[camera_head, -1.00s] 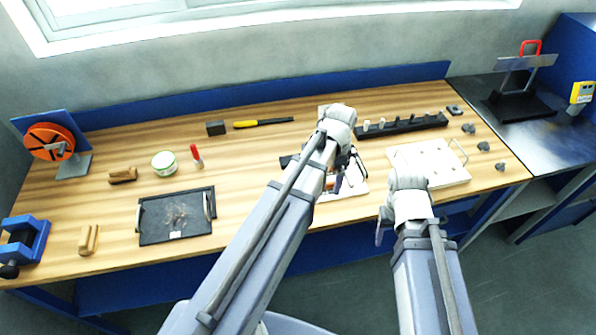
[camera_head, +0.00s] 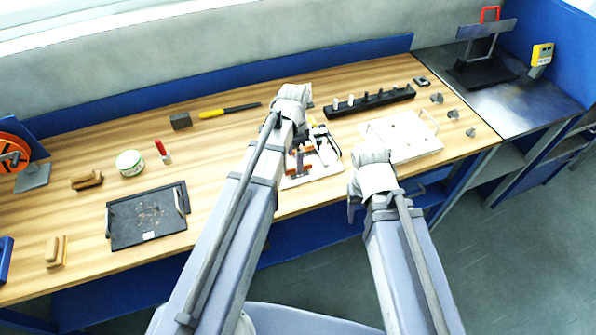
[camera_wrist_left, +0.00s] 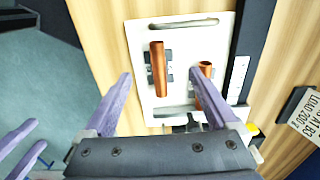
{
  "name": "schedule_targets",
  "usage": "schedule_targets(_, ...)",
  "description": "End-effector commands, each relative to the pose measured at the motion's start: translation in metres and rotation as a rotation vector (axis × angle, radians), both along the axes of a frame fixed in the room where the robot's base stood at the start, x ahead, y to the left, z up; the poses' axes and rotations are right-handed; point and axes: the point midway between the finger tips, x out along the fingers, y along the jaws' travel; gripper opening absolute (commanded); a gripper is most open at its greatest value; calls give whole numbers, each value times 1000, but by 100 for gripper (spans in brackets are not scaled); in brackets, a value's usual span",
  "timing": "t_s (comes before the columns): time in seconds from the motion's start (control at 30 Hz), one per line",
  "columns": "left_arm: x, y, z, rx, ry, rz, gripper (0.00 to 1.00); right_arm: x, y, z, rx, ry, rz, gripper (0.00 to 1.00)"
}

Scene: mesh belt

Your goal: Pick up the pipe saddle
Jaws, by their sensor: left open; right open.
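A white tray (camera_head: 297,182) lies near the front of the bench and fills the middle of the left wrist view (camera_wrist_left: 140,30). On it are two copper pieces with grey plates under or beside them: a left one (camera_wrist_left: 158,68) and a right one (camera_wrist_left: 204,88). I cannot tell which part is the pipe saddle. My left gripper (camera_wrist_left: 161,76) is open above the tray, with the left copper piece between its fingers in the picture and nothing held. It also shows in the head view (camera_head: 318,132). My right gripper (camera_head: 354,207) is at the bench's front edge, its fingers mostly hidden.
A white board (camera_head: 405,150) lies right of the tray, with small grey parts (camera_head: 453,114) beyond it. A long black rack (camera_head: 370,102) stands behind. A dark tray (camera_head: 148,222) lies left, near a white tub (camera_head: 130,162) and a yellow-handled file (camera_head: 212,113).

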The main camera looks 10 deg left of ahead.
Motion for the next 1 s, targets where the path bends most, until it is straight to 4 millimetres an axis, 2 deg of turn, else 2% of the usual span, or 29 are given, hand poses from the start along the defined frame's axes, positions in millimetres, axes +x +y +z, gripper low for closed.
schedule_targets(0.03, -1, 0, -9, 0, 0, 0, 92, 0, 0, -9, 0, 0, 0, 60)
schedule_targets(0.3, -3, 1, -42, 0, 0, 0, 92, 0, 0, -43, 0, 0, -1, 60)
schedule_targets(0.67, -3, 1, -45, 0, 0, 0, 91, 0, 0, -45, 0, 0, -1, 60)
schedule_targets(1.0, -3, 1, -45, 0, 0, 0, 53, 0, 0, -45, 0, 0, -1, 60)
